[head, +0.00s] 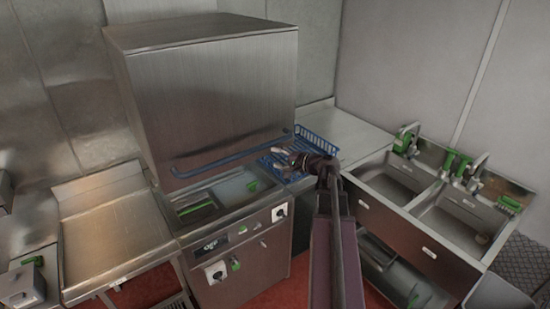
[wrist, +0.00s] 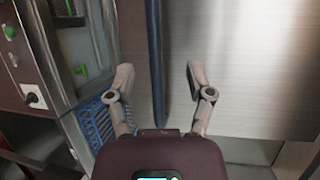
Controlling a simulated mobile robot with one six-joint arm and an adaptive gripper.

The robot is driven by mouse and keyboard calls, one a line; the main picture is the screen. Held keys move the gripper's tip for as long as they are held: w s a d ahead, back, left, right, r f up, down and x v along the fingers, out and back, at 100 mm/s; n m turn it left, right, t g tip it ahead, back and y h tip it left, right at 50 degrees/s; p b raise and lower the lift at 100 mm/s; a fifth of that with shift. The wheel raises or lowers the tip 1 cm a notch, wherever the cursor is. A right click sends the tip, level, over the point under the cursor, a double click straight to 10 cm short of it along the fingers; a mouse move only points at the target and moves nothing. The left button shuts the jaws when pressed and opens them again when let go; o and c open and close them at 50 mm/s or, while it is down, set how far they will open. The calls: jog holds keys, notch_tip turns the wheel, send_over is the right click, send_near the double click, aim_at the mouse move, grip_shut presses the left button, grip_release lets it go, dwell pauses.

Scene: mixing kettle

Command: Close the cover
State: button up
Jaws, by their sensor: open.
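The cover (head: 215,95) is a large steel box-shaped hood, raised above the open wash basin (head: 215,195) of the machine. A blue bar handle (head: 225,148) runs along the cover's lower front edge. My gripper (head: 281,161) is open and empty near the right end of this handle. In the wrist view the blue handle (wrist: 156,40) runs upright in the picture, in line with the gap between the open fingers (wrist: 158,76). I see no finger touching it, and cannot tell how far it lies from the fingertips. The cover's steel front (wrist: 250,70) fills the right side there.
A blue rack (head: 320,137) sits right of the basin, close to my gripper; it also shows in the wrist view (wrist: 97,122). A double sink (head: 405,183) with taps stands at the right. A steel table (head: 110,240) stands at the left. The machine's front panel (head: 240,245) has knobs.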

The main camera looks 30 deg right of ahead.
aim_at(245, 155)
jog(key=shift+f, duration=0.1)
dwell(0.5)
jog(key=shift+w+a+f+b, duration=0.3)
jog(key=shift+w+f+b, duration=0.5)
jog(key=shift+w, duration=0.1)
jog(key=shift+w, duration=0.1)
jog(key=b+x, duration=0.2)
jog(key=x, duration=1.1)
jog(key=shift+w+a+f, duration=0.1)
jog(key=shift+w+a, duration=0.05)
jog(key=shift+w, duration=0.1)
grip_shut()
